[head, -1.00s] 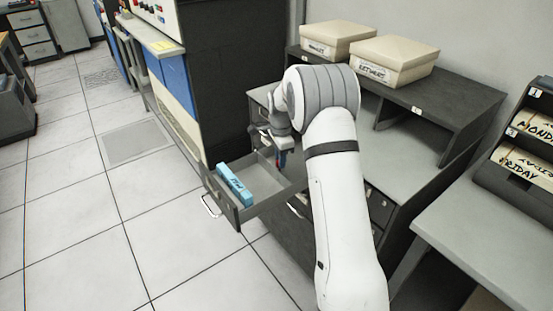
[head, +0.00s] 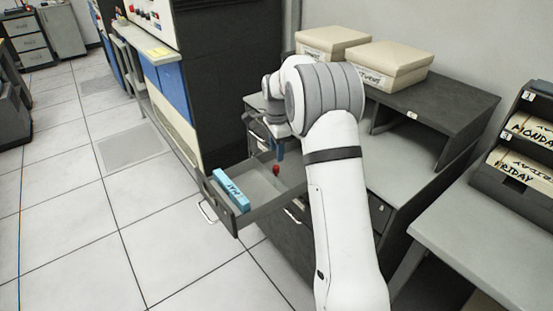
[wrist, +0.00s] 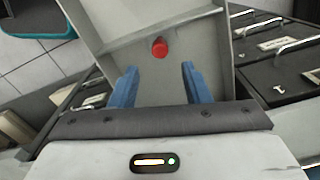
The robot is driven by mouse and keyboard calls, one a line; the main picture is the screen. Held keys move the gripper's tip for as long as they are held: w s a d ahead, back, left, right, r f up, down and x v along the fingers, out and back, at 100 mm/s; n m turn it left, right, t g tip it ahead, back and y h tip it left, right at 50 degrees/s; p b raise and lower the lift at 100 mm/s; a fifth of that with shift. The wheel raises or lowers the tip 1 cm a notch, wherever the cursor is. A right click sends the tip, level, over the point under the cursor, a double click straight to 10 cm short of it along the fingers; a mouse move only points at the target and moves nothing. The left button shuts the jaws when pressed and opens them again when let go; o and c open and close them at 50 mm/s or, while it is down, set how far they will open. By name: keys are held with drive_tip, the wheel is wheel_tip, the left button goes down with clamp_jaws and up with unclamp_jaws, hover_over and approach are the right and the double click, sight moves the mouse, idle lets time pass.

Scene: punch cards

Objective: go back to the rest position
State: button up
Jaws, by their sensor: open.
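My gripper (wrist: 157,85) is open in the wrist view, with its two blue fingers apart and nothing between them. It is above the rear part of an open grey drawer (head: 240,226). A small red object (wrist: 160,47) lies in the drawer just beyond the fingertips, and it also shows in the head view (head: 276,170). A light blue block (head: 231,190) with dark lettering lies at the front of the drawer. In the head view my arm hides part of the desk and most of the gripper.
The drawer sticks out from a dark grey desk (head: 436,105). Two beige lidded boxes (head: 333,41) (head: 388,66) stand on its upper shelf. A rack of cards (head: 527,166) marked Monday and Friday stands on a table at the right.

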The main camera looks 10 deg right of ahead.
drive_tip(key=shift+r, duration=0.75)
drive_tip(key=shift+s+r, duration=0.15)
drive_tip(key=shift+r, duration=0.1)
drive_tip(key=s+a+r+n+t+p, duration=0.1)
drive_tip(key=s+r+n, duration=0.35)
drive_tip(key=s, duration=0.35)
drive_tip(key=s+a+r+n, duration=0.1)
drive_tip(key=s+r+n, duration=0.2)
drive_tip(key=s+r, duration=0.35)
drive_tip(key=s+f+n+t+p, duration=0.1)
drive_tip(key=s+n, duration=0.8)
drive_tip(key=s, duration=1.3)
drive_tip(key=shift+s+a+f+t, duration=0.15)
drive_tip(key=shift+a+f+t, duration=0.2)
drive_tip(key=shift+f, duration=0.25)
drive_tip(key=shift+a, duration=0.1)
